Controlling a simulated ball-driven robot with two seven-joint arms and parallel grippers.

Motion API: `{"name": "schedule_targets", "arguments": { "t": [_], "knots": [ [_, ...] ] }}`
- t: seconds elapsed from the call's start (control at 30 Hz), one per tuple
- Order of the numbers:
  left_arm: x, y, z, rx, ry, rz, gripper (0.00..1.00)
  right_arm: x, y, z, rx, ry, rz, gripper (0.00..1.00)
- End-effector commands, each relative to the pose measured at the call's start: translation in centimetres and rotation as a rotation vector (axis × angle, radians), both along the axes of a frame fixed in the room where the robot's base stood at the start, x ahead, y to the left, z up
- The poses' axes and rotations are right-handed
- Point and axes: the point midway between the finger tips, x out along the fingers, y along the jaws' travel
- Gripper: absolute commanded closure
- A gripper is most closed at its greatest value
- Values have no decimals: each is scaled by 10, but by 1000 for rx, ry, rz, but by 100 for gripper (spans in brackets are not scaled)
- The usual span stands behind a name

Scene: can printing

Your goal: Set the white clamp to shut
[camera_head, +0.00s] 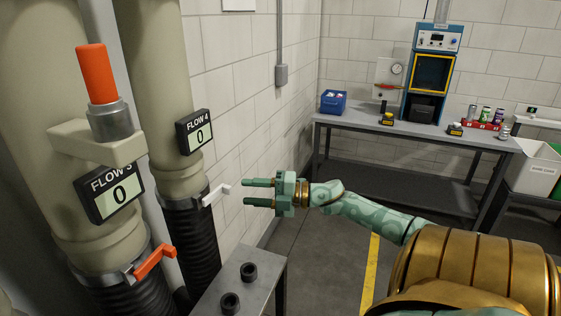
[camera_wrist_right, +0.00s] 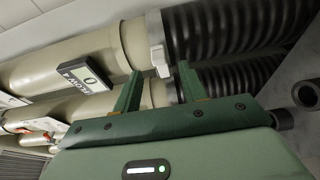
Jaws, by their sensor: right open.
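The white clamp (camera_head: 215,194) is a small lever on the band where the pale FLOW 4 pipe meets its black ribbed hose. In the head view its handle sticks out to the right, toward my right gripper. My right gripper (camera_head: 244,192) is open and empty, just right of the handle, its two fingers pointing left at it. In the right wrist view the white clamp (camera_wrist_right: 158,58) shows between and just beyond the fingertips (camera_wrist_right: 160,72); I see no clear contact. My left gripper is not in view.
The FLOW 3 pipe to the left has an orange clamp (camera_head: 154,261) and an orange-topped knob (camera_head: 97,75). The FLOW 4 display (camera_head: 194,131) reads 0. A grey stand (camera_head: 262,291) with two black rings is below my gripper. A workbench (camera_head: 350,125) stands at the back.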

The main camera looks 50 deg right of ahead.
Motion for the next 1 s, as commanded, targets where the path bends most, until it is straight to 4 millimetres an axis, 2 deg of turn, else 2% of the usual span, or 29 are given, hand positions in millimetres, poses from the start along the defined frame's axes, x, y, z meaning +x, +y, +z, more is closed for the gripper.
{"name": "schedule_targets", "arguments": {
  "t": [0.1,0.3,0.5,0.73,0.8,0.87,0.9,1.0],
  "knots": [
    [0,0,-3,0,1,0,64,-27,-16,-2,-1,5,0,58],
    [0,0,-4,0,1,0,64,-58,-36,-1,2,3,-1,58],
    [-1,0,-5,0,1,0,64,-69,-43,0,1,1,1,58],
    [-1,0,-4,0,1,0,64,-70,-43,0,1,0,1,58],
    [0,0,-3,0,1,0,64,-72,-43,-3,6,9,-2,78],
    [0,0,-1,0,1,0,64,-83,-41,-15,38,28,-21,94],
    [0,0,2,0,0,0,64,-94,-32,-21,62,29,-24,100],
    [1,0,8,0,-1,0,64,-119,-1,-30,59,32,-100,100]
  ]
}}
